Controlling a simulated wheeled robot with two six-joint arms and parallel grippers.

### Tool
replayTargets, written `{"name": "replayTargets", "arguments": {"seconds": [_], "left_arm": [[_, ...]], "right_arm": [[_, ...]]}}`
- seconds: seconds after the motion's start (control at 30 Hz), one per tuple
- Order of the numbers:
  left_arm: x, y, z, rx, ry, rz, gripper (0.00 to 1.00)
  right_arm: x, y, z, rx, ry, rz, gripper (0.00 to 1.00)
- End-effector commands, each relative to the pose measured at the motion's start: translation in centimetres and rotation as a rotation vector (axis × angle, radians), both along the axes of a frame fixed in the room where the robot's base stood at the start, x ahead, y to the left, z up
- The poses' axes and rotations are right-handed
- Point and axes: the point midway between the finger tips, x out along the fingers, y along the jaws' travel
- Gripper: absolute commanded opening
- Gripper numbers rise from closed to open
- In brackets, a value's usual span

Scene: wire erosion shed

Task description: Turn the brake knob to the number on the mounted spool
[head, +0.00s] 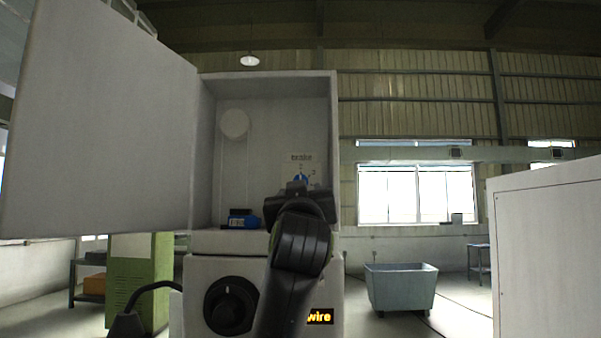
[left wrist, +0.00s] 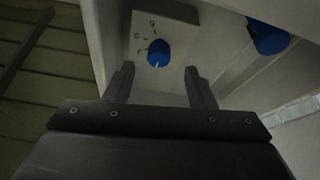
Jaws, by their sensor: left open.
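The blue brake knob (head: 300,178) sits on the back wall of the open cabinet, under a small label with numbers around it. A 2 seems to show above it and a 3 to its right. In the left wrist view the knob (left wrist: 157,50) bears a pale mark at its lower edge. My left gripper (left wrist: 160,72) is open, its fingertips either side of the knob in that view; contact is unclear. In the head view the gripper (head: 300,197) hides the knob's lower part. A pale round disc (head: 234,124) is inside the cabinet; I read no spool number. My right gripper is out of view.
A blue and black object (head: 240,219) lies on the cabinet floor, left of my gripper. The open door (head: 100,120) fills the left. A black dial (head: 231,306) is on the front below. A grey bin (head: 401,289) and white cabinet (head: 547,250) stand right.

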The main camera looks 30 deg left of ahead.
Motion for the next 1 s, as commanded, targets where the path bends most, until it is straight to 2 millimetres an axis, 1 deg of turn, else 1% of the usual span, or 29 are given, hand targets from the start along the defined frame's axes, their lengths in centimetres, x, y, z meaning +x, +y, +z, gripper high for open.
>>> {"name": "replayTargets", "arguments": {"seconds": [0.03, 0.1, 0.3, 0.47, 0.7, 1.0], "left_arm": [[0.8, 0.6, 0.9, 0.000, 0.004, 0.002, 0.50], [1.7, 1.2, 1.3, 0.000, 0.003, 0.002, 0.50], [3.5, 2.3, 1.9, 0.000, 0.001, 0.000, 0.50], [4.0, 2.6, 1.9, 0.000, 0.001, -0.001, 0.50], [4.0, 2.6, 1.9, 0.000, 0.000, -0.001, 0.50], [3.9, 2.6, 1.9, 0.000, 0.000, -0.001, 0.11]], "right_arm": [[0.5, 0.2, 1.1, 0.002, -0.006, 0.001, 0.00], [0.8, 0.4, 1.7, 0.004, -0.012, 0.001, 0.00], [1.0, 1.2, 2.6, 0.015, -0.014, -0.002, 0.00], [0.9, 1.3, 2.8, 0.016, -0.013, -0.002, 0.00], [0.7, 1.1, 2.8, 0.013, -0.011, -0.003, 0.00], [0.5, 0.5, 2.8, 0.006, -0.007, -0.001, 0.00]]}}
